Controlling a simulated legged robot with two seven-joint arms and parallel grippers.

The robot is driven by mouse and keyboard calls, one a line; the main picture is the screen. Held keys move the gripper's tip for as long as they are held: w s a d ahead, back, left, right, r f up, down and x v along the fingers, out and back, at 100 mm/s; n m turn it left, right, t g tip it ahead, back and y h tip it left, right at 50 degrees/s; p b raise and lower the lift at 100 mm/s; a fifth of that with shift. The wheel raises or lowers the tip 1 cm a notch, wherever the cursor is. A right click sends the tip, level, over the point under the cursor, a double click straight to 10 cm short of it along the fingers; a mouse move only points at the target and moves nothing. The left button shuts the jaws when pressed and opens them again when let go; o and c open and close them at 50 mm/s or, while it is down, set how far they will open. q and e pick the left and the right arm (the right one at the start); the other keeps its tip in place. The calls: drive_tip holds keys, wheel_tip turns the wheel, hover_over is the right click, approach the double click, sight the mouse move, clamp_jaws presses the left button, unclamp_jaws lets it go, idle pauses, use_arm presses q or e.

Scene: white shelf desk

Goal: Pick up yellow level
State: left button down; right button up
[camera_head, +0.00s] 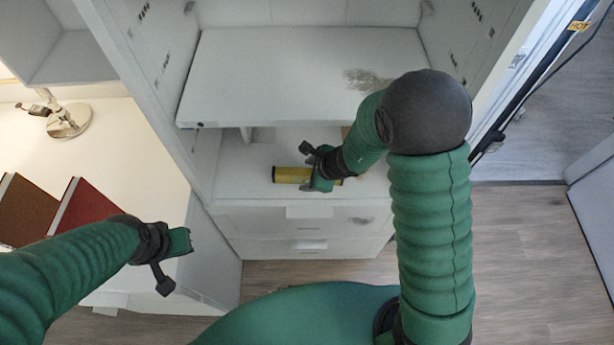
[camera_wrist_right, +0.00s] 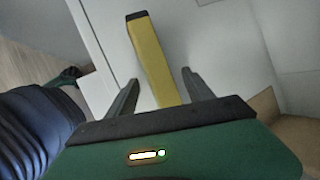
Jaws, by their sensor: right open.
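The yellow level (camera_head: 292,175) lies on the lower white shelf, a yellow bar with a dark end; part of it is hidden behind my right gripper. In the right wrist view the yellow level (camera_wrist_right: 153,57) runs lengthwise between the two fingers, its near end hidden by the gripper body. My right gripper (camera_head: 314,168) is over the level. In its wrist view the right gripper (camera_wrist_right: 160,84) is open, with a gap between each finger and the level. My left gripper (camera_head: 178,262) is at the lower left, away from the level; its finger opening is unclear.
An upper shelf board (camera_head: 290,75) overhangs the back of the lower shelf (camera_head: 240,180). Cabinet side walls stand left and right. Drawers (camera_head: 305,228) are below. On the left desk (camera_head: 125,150) are a brown book (camera_head: 30,208), a red book (camera_head: 85,208) and a metal stand (camera_head: 68,121).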

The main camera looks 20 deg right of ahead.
drive_tip(key=shift+s+d+r, duration=0.1)
drive_tip(key=shift+d, duration=0.05)
drive_tip(key=c, duration=0.4)
clamp_jaws()
drive_tip(key=shift+r, duration=0.1)
